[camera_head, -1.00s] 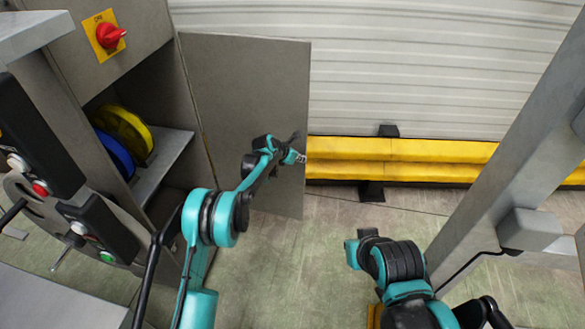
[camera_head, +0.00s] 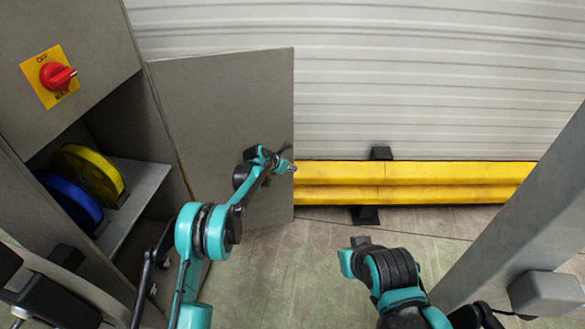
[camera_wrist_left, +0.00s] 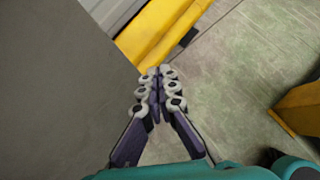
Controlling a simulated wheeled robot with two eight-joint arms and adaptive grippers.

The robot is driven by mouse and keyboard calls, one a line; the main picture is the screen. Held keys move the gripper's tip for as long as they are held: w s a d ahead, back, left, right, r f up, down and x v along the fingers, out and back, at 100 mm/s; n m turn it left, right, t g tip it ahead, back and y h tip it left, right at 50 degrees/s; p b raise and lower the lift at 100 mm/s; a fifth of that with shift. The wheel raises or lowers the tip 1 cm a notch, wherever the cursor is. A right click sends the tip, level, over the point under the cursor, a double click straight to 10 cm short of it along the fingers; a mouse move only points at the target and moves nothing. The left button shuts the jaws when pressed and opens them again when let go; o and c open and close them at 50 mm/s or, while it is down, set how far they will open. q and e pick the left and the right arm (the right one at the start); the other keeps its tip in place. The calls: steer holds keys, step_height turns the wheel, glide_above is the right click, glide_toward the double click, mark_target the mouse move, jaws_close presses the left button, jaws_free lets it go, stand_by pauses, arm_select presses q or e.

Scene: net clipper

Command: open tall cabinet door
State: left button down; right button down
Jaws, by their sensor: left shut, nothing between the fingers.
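The grey cabinet door (camera_head: 215,110) stands swung wide open, hinged at its left edge. It also fills the left of the left wrist view (camera_wrist_left: 60,80). The tall grey cabinet (camera_head: 95,30) is at the left, with its inside showing. My left gripper (camera_head: 288,166) is at the door's free right edge, in front of its inner face. In the left wrist view its fingers (camera_wrist_left: 154,74) are shut with nothing between them, beside the door. Whether they touch it I cannot tell. My right arm is at the lower right, its gripper not seen.
A yellow spool (camera_head: 90,172) and a blue spool (camera_head: 70,205) sit on the cabinet's shelf (camera_head: 140,185). A red switch (camera_head: 57,76) is on its front. A yellow barrier (camera_head: 420,183) runs before the shutter (camera_head: 420,80). A grey post (camera_head: 520,210) stands right. The middle floor is clear.

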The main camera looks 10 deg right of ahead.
arm_select(q)
steer(key=s+a+r+m+y, duration=0.1)
steer(key=s+a+r+m, duration=0.2)
steer(key=s+a+r, duration=0.5)
steer(key=s+a+r+m+y, duration=0.1)
steer(key=s+a+r+m, duration=0.3)
steer(key=s+a+r, duration=0.45)
steer(key=s+a+r+m+y, duration=0.1)
steer(key=s+a+r+m, duration=0.2)
steer(key=s+r+m, duration=0.45)
steer(key=s+a+f+m+y, duration=0.2)
steer(key=s+a+m, duration=0.3)
steer(key=s, duration=0.7)
steer(key=s+a+f+m+t+y, duration=0.1)
steer(key=s+a+f+m, duration=0.3)
steer(key=s, duration=0.8)
steer(key=a+m, duration=0.1)
steer(key=m, duration=0.1)
steer(key=shift+f+m+y, duration=0.35)
steer(key=shift+y, duration=0.05)
